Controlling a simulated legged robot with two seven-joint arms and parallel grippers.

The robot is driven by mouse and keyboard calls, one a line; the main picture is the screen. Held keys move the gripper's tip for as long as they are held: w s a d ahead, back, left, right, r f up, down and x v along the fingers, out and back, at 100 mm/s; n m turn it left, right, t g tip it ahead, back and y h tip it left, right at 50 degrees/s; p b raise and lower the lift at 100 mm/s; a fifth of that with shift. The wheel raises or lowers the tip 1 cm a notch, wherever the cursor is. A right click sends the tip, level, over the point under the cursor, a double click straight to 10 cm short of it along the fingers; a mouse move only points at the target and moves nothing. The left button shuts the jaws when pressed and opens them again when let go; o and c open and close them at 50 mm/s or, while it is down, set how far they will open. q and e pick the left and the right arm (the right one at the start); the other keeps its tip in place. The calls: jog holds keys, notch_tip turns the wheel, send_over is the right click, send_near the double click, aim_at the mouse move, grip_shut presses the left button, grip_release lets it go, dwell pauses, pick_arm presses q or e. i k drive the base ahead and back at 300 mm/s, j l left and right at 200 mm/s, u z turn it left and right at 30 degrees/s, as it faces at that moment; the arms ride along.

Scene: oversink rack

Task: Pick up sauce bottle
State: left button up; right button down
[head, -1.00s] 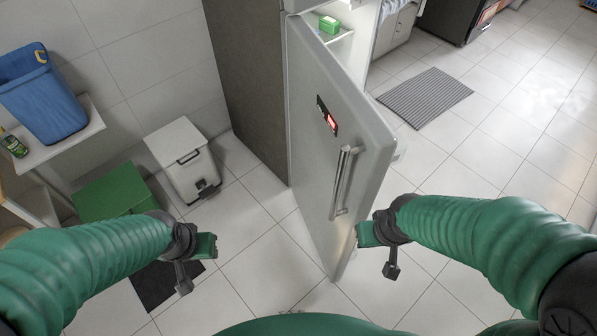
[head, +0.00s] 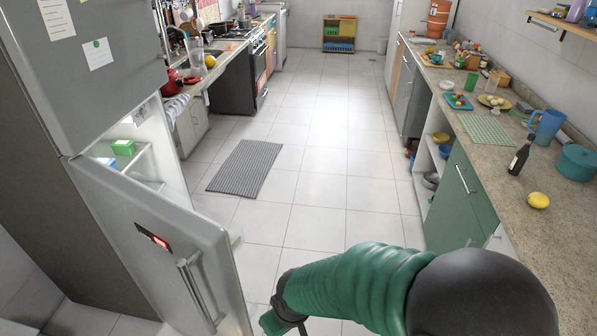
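A dark bottle (head: 521,155) with a label, probably the sauce bottle, stands upright on the right-hand counter (head: 480,128). It is between a blue pitcher and a yellow lemon, well away from my gripper. My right gripper (head: 276,322) shows only in part at the bottom of the head view, beside the open fridge door and far left of the bottle. Its fingers are too hidden to tell open from shut. My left gripper is out of view.
The open fridge door (head: 150,225) fills the lower left. A grey mat (head: 245,168) lies on the clear floor aisle (head: 315,190). A blue pitcher (head: 545,127), a teal pot (head: 578,162) and a lemon (head: 538,200) surround the bottle.

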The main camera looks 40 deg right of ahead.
aim_at(520, 159)
jog(key=z, duration=2.6)
jog(key=i+j+u, duration=0.2)
jog(key=i, duration=0.3)
jog(key=i+j+u, duration=0.25)
jog(key=i, duration=0.3)
jog(key=i+u, duration=0.2)
jog(key=i, duration=0.35)
